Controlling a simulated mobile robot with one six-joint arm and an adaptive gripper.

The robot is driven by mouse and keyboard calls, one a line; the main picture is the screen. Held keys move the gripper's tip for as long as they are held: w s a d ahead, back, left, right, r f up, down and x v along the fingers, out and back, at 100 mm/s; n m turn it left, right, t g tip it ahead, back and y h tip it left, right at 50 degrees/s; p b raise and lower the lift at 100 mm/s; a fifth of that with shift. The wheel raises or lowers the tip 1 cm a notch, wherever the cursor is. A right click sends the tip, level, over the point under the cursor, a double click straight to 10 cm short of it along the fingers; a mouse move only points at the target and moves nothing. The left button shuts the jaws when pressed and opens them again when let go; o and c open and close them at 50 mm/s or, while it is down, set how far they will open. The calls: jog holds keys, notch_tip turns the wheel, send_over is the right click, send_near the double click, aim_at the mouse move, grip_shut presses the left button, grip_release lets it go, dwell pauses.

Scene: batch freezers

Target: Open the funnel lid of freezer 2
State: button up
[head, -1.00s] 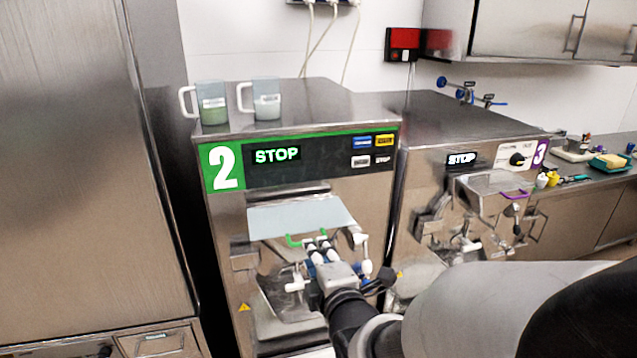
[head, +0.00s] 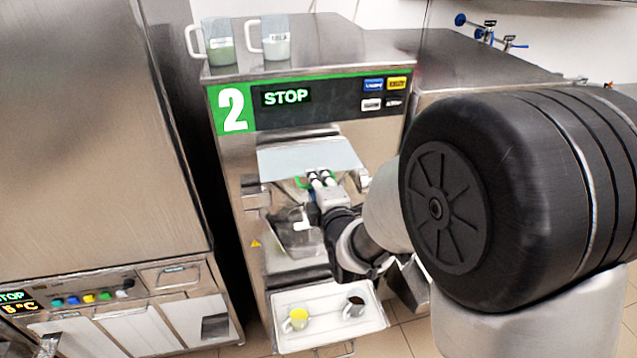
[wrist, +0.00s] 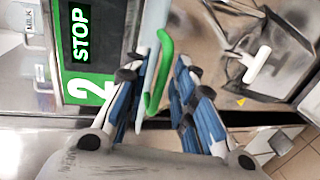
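Freezer 2 (head: 236,165) has a green-edged panel with a big 2 and a STOP display. Its funnel lid (head: 305,157) is a pale flat panel below that panel, lying closed as far as I can tell. The lid's green handle (head: 300,183) is at its front edge. My gripper (head: 320,177) is at this handle. In the wrist view, the green handle (wrist: 158,75) lies between the two blue-padded fingers of my gripper (wrist: 162,90). The fingers are apart, with gaps visible beside the handle. My arm hides part of the freezer's front right.
Two measuring jugs (head: 218,43) (head: 276,40) stand on top of freezer 2. A tray (head: 330,338) with a yellow cup (head: 297,318) and a dark-filled cup (head: 354,306) is low in front. A steel cabinet (head: 90,130) stands close on the left.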

grip_shut()
dwell(0.4)
jog(key=shift+r, duration=0.1)
